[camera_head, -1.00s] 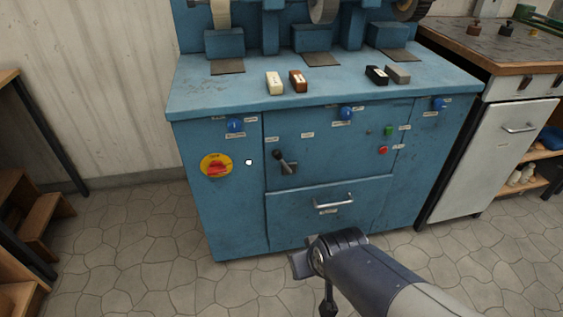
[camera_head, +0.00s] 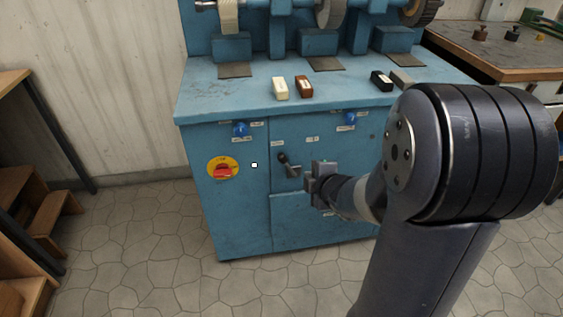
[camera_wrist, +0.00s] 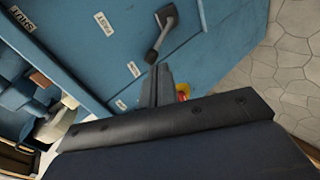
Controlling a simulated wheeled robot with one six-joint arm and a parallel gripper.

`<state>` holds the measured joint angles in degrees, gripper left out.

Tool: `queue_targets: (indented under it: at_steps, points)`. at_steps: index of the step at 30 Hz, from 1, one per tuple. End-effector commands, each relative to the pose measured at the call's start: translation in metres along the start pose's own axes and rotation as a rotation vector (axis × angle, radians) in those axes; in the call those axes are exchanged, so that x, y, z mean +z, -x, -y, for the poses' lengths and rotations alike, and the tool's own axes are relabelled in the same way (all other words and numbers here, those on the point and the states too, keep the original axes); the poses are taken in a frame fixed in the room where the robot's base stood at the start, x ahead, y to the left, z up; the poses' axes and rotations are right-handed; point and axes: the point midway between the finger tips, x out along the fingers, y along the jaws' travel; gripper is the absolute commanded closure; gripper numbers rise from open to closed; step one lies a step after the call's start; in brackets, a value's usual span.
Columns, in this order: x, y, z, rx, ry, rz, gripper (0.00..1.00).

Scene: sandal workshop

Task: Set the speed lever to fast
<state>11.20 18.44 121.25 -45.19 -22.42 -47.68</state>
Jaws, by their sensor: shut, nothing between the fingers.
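The speed lever (camera_head: 284,159) is a dark handle on the blue machine's front panel, leaning up and left from its pivot in the head view. The wrist view shows the lever (camera_wrist: 160,35) with its knob end just beyond my fingertips; I cannot tell whether they touch. My gripper (camera_head: 310,178) is shut and empty, just right of and slightly below the lever. Its fingers (camera_wrist: 160,72) also show in the wrist view. A white label reading FAST (camera_wrist: 105,24) is on the panel in the wrist view.
The blue machine (camera_head: 240,220) has a red rotary switch on a yellow disc (camera_head: 222,169) left of the lever. Blue knobs (camera_head: 240,129) sit above. A drawer lies below, partly hidden by my arm.

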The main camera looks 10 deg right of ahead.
Motion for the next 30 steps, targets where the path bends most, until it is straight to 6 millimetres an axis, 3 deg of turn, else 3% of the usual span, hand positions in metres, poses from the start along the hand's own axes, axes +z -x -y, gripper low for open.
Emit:
queue_targets:
  at_steps: [6,12,19,30]
  points:
    - [-0.005,-0.033,-0.006,0.078,0.4,-0.208,1.0]
    - [-0.012,-0.046,0.005,0.165,0.669,-0.394,1.0]
    - [-0.017,-0.048,0.016,0.229,0.804,-0.506,1.0]
    - [-0.018,-0.048,0.018,0.238,0.818,-0.519,1.0]
